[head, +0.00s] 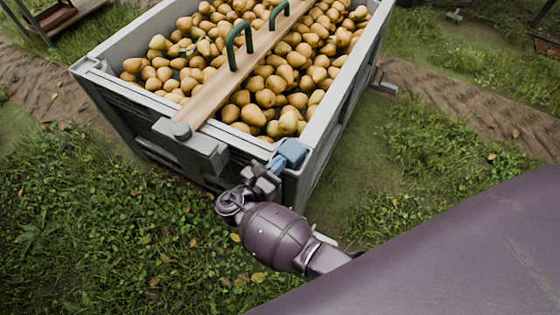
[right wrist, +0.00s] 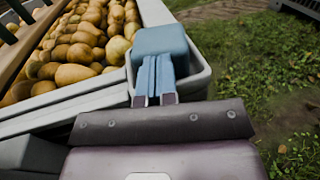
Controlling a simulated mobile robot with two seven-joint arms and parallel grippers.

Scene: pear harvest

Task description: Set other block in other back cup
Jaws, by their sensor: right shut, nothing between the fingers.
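A blue-grey block (right wrist: 160,39) sits at the near right corner of the crate. In the right wrist view it appears to be in a pale grey cup (right wrist: 200,78), with its top above the rim. The block also shows in the head view (head: 293,151). My right gripper (right wrist: 156,60) has its two light blue fingers together, tips right at the block's near side, with nothing between them. Whether the tips touch the block I cannot tell. It also shows in the head view (head: 277,164). The cup's inside is mostly hidden. My left gripper is not in view.
The large grey crate (head: 334,100) is full of pears (head: 265,95). A wooden beam (head: 215,92) with two green handles (head: 238,45) lies across it, ending in a grey bracket (head: 190,146) on the near side. Grass surrounds the crate.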

